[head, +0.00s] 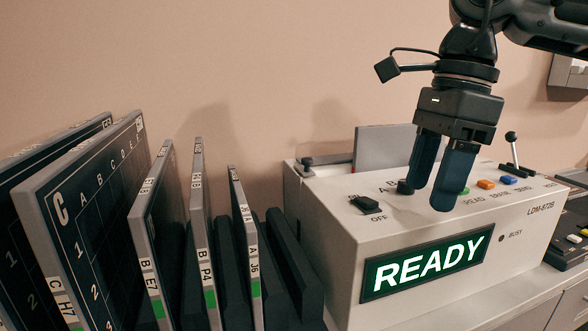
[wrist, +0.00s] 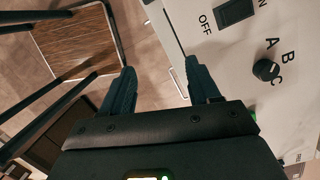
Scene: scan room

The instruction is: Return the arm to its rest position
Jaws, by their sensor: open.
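My gripper (head: 433,180) hangs from my black arm in the head view, fingers pointing down, in front of or over the top of the white machine (head: 325,215). Its two dark fingers are apart with nothing between them. In the wrist view the fingers of my gripper (wrist: 158,80) are also apart and empty, beside the machine's panel (wrist: 215,60). The machine's lit sign (head: 427,263) reads READY. The gripper hides part of the machine's top behind it.
Several upright plates (head: 85,215) stand in a dark rack (head: 295,260) to the left. The machine carries an ON/OFF switch (head: 367,204), a dark knob (wrist: 266,70), coloured buttons (head: 486,184) and a lever (head: 512,150). Open space lies above the rack.

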